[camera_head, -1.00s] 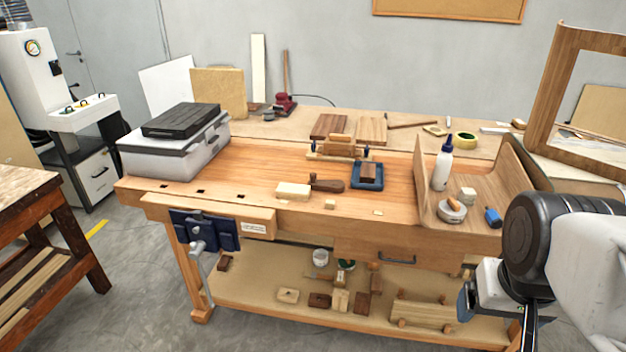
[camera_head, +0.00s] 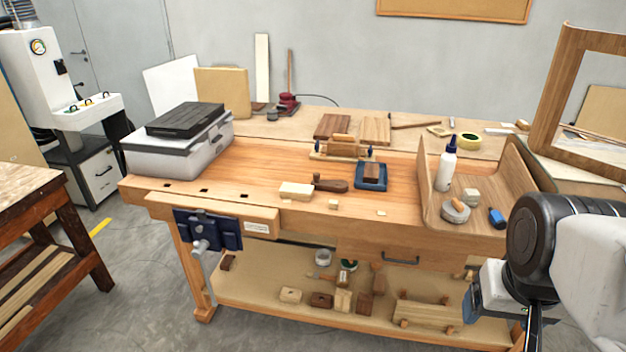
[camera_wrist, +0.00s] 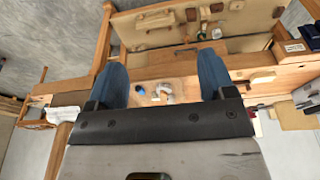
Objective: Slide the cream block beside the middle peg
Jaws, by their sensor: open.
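A cream block (camera_head: 297,191) lies flat on the workbench top, left of a dark wooden handled tool (camera_head: 330,185). A much smaller cream cube (camera_head: 334,204) sits to its right, nearer the front edge. I cannot make out for certain which part is the middle peg; a wooden fixture (camera_head: 341,149) with dark blue upright ends stands behind the block. My gripper is low at the right in the head view, partly cut off, well away from the block. In the wrist view my gripper (camera_wrist: 160,68) has its two blue fingers wide apart with nothing between them.
A wooden tray (camera_head: 474,226) at the bench's right holds a glue bottle (camera_head: 447,165), a tape roll (camera_head: 455,212) and small items. A blue-based block (camera_head: 370,177) sits right of the handled tool. A grey case (camera_head: 180,150) fills the left end. The front-left bench top is clear.

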